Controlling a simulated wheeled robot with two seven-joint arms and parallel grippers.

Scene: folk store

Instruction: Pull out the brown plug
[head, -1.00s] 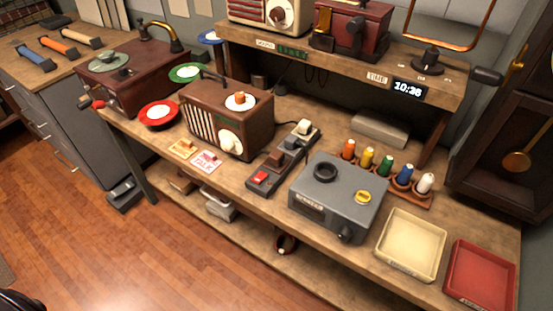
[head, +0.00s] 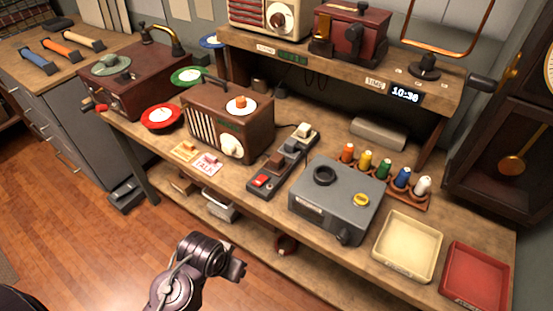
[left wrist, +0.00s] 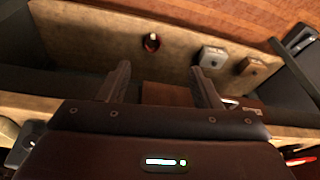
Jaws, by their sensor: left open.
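The brown plug (head: 276,162) sits in a dark power strip (head: 262,191) on the workbench, between a red switch (head: 260,181) and a grey plug (head: 292,147). A cream plug (head: 304,131) is at the strip's far end. My left gripper (left wrist: 162,82) is open and empty in the left wrist view, its two fingers apart. In the head view my left arm is in front of the bench at the bottom, well apart from the brown plug; its fingers are hard to make out there. The plug cannot be made out in the left wrist view. My right gripper is not in view.
A brown radio (head: 229,120) stands left of the strip, and a grey box (head: 336,197) with a dark ring stands close on its right. An upper shelf (head: 330,70) overhangs the back. Cream (head: 408,247) and red (head: 475,277) trays lie at right. Floor in front is open.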

